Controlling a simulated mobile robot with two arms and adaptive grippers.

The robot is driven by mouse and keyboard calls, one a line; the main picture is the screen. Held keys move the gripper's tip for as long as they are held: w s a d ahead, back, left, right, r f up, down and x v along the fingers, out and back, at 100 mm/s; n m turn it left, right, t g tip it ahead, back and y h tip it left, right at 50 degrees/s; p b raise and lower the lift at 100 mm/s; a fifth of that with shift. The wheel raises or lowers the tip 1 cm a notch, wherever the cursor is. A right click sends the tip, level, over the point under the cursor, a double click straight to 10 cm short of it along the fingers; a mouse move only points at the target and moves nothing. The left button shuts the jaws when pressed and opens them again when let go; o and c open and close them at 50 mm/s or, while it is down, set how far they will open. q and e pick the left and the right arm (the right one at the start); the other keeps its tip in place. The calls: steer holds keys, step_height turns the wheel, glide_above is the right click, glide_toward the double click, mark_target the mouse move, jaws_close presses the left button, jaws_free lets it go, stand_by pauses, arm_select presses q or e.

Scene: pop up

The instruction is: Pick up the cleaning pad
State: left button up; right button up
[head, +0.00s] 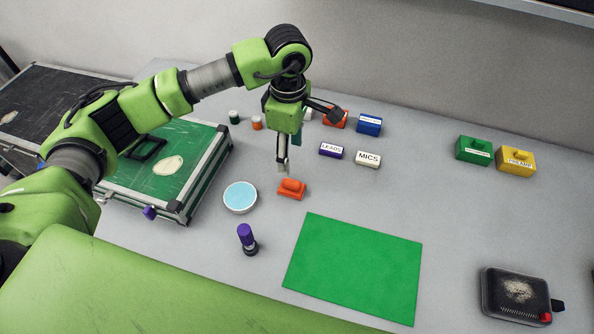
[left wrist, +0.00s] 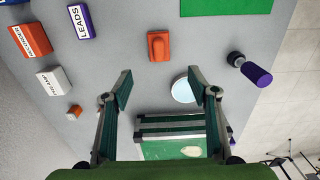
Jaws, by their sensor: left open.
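The orange block with a raised rounded grip (head: 291,188) looks like the cleaning pad. It lies flat on the grey table in the head view, between the light-blue disc and the green mat. It also shows in the left wrist view (left wrist: 158,46), beyond the fingertips and roughly centred between them. My left gripper (head: 308,143) is above the table, just behind and above the orange pad in the head view. Its two fingers are spread wide and hold nothing in the left wrist view (left wrist: 160,76). My right gripper is not in view.
A light-blue disc (head: 240,197) and a purple-topped tool (head: 247,238) stand left of and in front of the pad. A green mat (head: 353,267) lies to the right. Labelled blocks, including LEADS (head: 331,151) and MICS (head: 368,159), sit behind.

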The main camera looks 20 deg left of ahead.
arm_select(q)
step_height(320, 180, down, 2)
steer(key=p, duration=0.2)
glide_above(291, 181)
steer(key=f, duration=0.5)
steer(key=shift+s+f, duration=0.3)
steer(key=shift+f, duration=0.05)
steer(key=shift+w+d+f, duration=0.1)
steer(key=shift+f, duration=0.4)
step_height(291, 181, down, 4)
steer(key=shift+w+f+p, duration=0.1)
steer(key=shift+f+p, duration=0.1)
steer(key=shift+p, duration=0.5)
steer(key=shift+f, duration=0.2)
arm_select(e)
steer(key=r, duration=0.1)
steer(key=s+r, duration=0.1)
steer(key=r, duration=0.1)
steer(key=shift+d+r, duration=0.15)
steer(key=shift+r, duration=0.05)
arm_select(q)
steer(key=c, duration=1.1)
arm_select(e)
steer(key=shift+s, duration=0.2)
